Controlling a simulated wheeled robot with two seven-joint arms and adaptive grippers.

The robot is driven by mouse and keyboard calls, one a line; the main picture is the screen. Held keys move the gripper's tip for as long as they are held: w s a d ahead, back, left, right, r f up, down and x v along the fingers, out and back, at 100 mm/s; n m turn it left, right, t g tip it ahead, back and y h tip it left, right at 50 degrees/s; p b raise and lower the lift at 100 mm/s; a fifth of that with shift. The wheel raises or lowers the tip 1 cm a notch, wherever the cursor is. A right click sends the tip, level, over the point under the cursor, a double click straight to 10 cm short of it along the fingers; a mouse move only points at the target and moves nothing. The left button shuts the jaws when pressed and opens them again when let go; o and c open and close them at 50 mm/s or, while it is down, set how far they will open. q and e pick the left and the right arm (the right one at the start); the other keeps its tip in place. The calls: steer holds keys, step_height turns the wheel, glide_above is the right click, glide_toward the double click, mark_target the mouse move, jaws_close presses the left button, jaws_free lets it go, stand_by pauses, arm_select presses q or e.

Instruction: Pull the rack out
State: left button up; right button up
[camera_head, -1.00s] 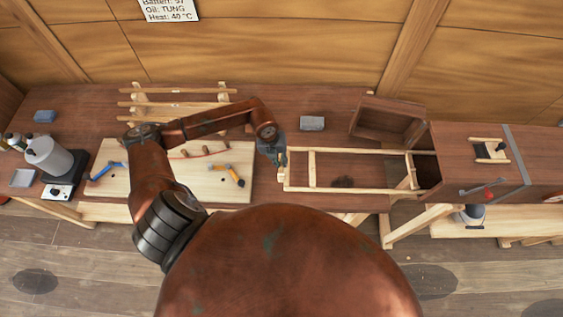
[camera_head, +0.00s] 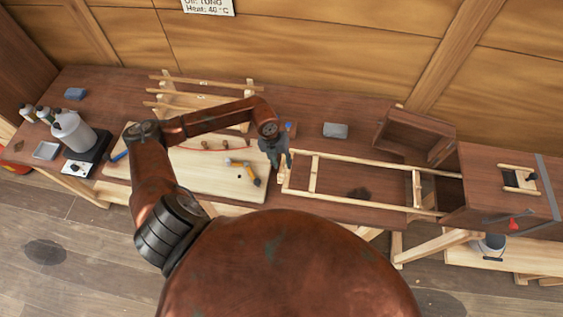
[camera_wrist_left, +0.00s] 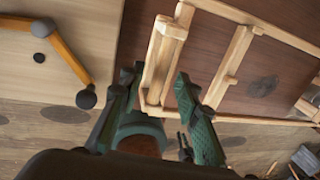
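The rack (camera_head: 365,163) is a light wooden ladder-like frame with long rails and crossbars. It lies level over the bench, with its right end inside the dark opening of the brown box (camera_head: 505,195). Most of the rack shows outside the box. My left gripper (camera_head: 284,158) is at the rack's left end. The exact contact is partly hidden. My right gripper is not in view.
An open brown wooden piece (camera_head: 415,133) stands behind the rack by the box mouth. A grey block (camera_head: 335,130) lies behind the rack. A pale board (camera_head: 215,170) with tools is at the left, near a pot (camera_head: 72,132) on a hot plate.

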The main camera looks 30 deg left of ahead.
arm_select(q)
steer(key=shift+a+r, duration=0.1)
steer(key=shift+r, duration=0.05)
step_height(320, 180, up, 12)
steer(key=a, duration=0.2)
steer(key=shift+s+f, duration=0.25)
steer(key=shift+s, duration=0.2)
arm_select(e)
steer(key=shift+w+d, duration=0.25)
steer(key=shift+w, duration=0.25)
